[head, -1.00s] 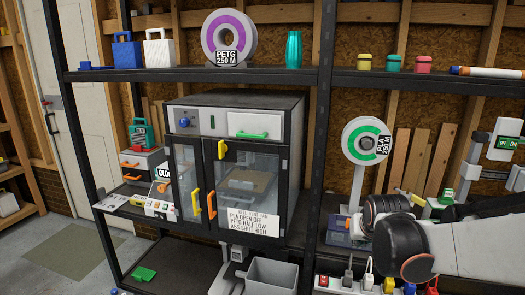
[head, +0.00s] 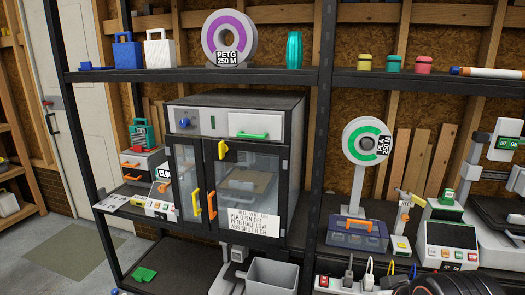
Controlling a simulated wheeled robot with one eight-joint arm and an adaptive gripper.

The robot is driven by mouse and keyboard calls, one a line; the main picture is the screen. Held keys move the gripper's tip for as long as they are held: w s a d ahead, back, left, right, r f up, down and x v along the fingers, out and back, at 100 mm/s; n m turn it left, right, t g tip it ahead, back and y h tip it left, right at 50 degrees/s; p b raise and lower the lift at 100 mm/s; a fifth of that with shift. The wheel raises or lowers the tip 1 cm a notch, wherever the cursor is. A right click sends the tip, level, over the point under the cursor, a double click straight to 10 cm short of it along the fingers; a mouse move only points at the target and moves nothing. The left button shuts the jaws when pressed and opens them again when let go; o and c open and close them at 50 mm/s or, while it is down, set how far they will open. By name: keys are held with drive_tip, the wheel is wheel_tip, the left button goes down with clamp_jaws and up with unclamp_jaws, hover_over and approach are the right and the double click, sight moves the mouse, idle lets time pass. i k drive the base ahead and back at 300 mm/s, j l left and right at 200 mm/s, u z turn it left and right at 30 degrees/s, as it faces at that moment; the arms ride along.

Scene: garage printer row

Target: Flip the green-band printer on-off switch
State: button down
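An open-frame printer (head: 480,172) stands at the right, partly cut off by the picture's edge. On its white upper part is a green switch plate (head: 508,143) with white lettering, of which ON can be made out. Which way the switch lies is too small to tell. A control box (head: 449,236) with a dark screen and a green block on top stands in front of this printer. I cannot tell whether this is the green-band printer, as no band is clear. My gripper is out of view; only a dark part of my arm shows at the bottom right.
An enclosed printer (head: 240,108) with glass doors and orange handles fills the middle. A green-ringed PLA spool (head: 365,141) stands above a blue case (head: 357,235). A power strip (head: 350,285) with plugs lies below. A black shelf post (head: 318,150) rises between the bays.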

sight(453, 267)
drive_tip(key=i+j+z, duration=0.25)
drive_tip(key=j+z, duration=0.25)
drive_tip(key=j, duration=0.25)
drive_tip(key=i+j+z, duration=0.25)
drive_tip(key=j, duration=0.15)
drive_tip(key=j+z, duration=0.25)
drive_tip(key=j, duration=0.15)
drive_tip(key=l+u, duration=0.15)
drive_tip(key=l, duration=0.2)
drive_tip(key=k+l+u, duration=0.15)
drive_tip(key=l, duration=0.15)
drive_tip(key=i, duration=0.05)
